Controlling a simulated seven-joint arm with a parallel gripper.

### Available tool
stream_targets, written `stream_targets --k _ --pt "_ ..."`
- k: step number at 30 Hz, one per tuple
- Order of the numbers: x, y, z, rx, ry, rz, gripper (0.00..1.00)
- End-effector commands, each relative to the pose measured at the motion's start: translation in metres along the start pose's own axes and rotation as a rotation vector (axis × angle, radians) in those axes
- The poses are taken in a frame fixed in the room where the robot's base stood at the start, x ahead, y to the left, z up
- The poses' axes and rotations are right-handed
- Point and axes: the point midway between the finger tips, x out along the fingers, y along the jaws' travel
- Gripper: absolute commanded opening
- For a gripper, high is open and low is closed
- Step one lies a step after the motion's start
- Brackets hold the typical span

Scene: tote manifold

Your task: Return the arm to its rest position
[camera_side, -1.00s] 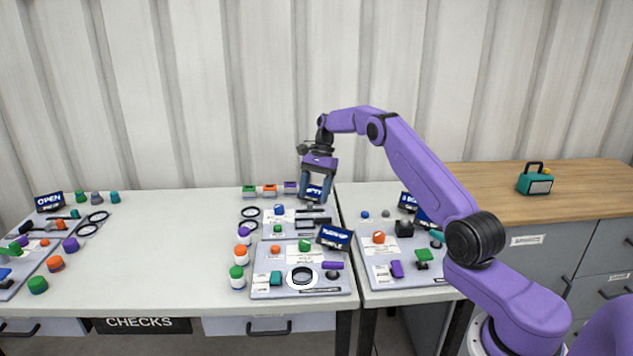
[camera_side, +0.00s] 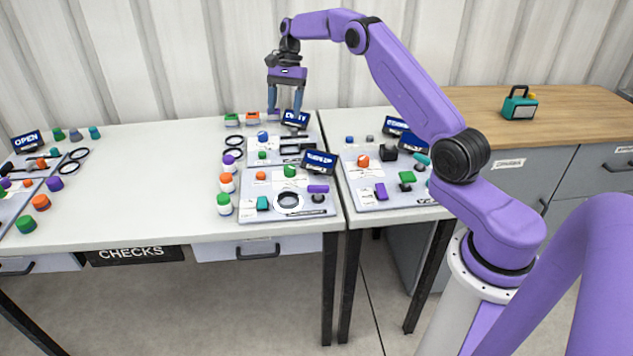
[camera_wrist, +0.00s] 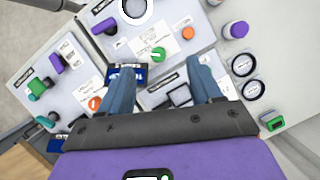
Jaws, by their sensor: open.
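My purple arm reaches from its base at the right over the tables in the side view. My gripper (camera_side: 286,110) hangs pointing down above the back of the left table, near a small blue sign. Its two blue fingers are apart, with nothing seen between them. In the wrist view my gripper (camera_wrist: 165,92) shows both fingers spread over the boards, and a blue sign and a grey board are visible below. The height of the fingertips over the table is hard to tell.
Boards with knobs and blocks lie on the white tables, including a front board (camera_side: 262,188) and a right board (camera_side: 372,200). Blue signs (camera_side: 319,162) stand among them. Several capped jars (camera_side: 225,203) stand left of the boards. A teal case (camera_side: 519,104) sits on the wooden counter.

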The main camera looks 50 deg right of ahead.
Motion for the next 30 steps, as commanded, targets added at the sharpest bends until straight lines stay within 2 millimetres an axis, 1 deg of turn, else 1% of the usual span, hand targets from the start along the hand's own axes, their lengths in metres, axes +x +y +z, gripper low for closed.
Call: stream_targets --k 1,4,7,9,11,12,14,15,17,18,20,21,23,24,26,27,29,30 --pt "-0.001 -0.005 0.025 -0.077 0.013 0.018 0.64" --pt "0.001 -0.01 0.069 -0.224 0.036 0.05 0.64" --pt "0.004 -0.008 0.112 -0.373 0.058 0.082 0.64" --pt "0.007 -0.002 0.142 -0.478 0.072 0.104 0.64" --pt "0.01 0.005 0.167 -0.569 0.083 0.122 0.64" --pt "0.012 0.011 0.183 -0.629 0.09 0.135 0.64" --pt "0.015 0.022 0.206 -0.722 0.1 0.153 0.64" --pt "0.017 0.03 0.22 -0.784 0.107 0.164 0.64" --pt "0.021 0.044 0.241 -0.877 0.115 0.181 0.64" --pt "0.023 0.054 0.254 -0.94 0.121 0.193 0.64" --pt "0.026 0.071 0.272 -1.035 0.13 0.21 0.64" --pt "0.029 0.083 0.284 -1.099 0.134 0.221 0.64" --pt "0.032 0.102 0.299 -1.193 0.141 0.236 0.64" --pt "0.035 0.116 0.308 -1.259 0.146 0.248 0.64" --pt "0.038 0.137 0.32 -1.355 0.151 0.262 0.64" --pt "0.041 0.151 0.327 -1.42 0.154 0.273 0.64" --pt "0.045 0.173 0.336 -1.518 0.159 0.288 0.64" --pt "0.047 0.188 0.34 -1.582 0.162 0.295 0.64"
